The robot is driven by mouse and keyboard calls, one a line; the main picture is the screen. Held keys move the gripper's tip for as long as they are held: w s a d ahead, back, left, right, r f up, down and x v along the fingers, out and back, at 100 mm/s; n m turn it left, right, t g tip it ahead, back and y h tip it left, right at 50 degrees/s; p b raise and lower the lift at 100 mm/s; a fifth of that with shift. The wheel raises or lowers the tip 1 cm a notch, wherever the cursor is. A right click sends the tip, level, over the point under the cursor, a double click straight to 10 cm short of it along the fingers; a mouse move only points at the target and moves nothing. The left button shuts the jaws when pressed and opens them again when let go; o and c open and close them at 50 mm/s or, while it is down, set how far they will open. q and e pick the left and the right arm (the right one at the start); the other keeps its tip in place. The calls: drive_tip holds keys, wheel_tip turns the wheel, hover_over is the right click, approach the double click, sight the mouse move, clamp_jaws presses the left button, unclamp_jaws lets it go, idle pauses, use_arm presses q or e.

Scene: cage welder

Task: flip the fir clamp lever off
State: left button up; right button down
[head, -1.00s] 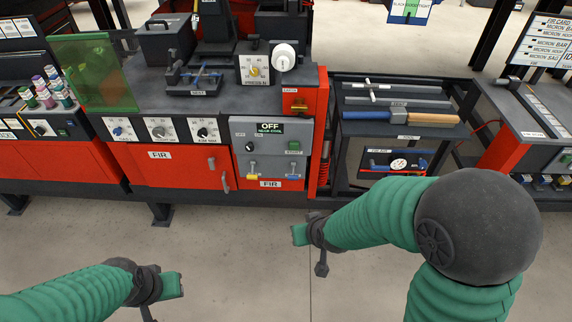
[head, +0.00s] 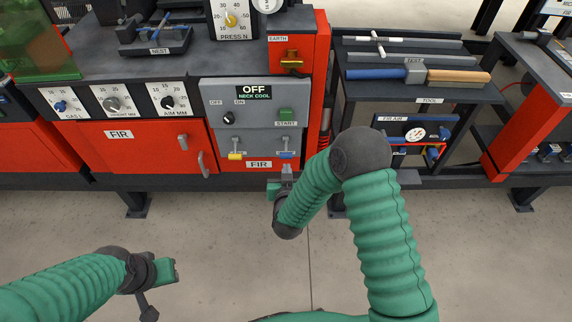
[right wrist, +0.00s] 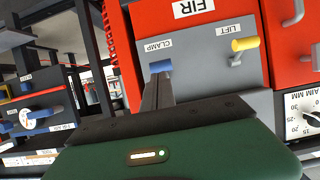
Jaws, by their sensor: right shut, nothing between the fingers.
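The fir clamp lever (head: 286,154) has a blue handle and hangs downward at the lower right of the grey FIR panel (head: 208,96). In the right wrist view the blue handle (right wrist: 160,66) sits under a CLAMP label. My right gripper (head: 287,171) is shut and empty, just below and in front of that lever. Its fingers (right wrist: 158,88) point at the blue handle and hide part of the lever. I cannot tell whether they touch. My left gripper (head: 167,271) is low at the left, away from the panel; its jaws are unclear.
A yellow-handled lever (head: 235,155), labelled LIFT in the wrist view, hangs left of the clamp lever. A black switch knob (head: 228,118) and green start button (head: 287,114) are above. A red cabinet door (head: 150,148) is left. Open floor (head: 220,260) lies in front.

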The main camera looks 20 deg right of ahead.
sight(286, 158)
drive_tip(key=b+x, duration=0.1)
drive_tip(key=x, duration=0.3)
drive_tip(key=shift+w+d+f, duration=0.1)
drive_tip(key=shift+w, duration=0.5)
drive_tip(key=f+t+b, duration=0.1)
drive_tip(key=f+b, duration=0.1)
drive_tip(key=shift+w+b, duration=0.1)
drive_tip(key=shift+b, duration=0.25)
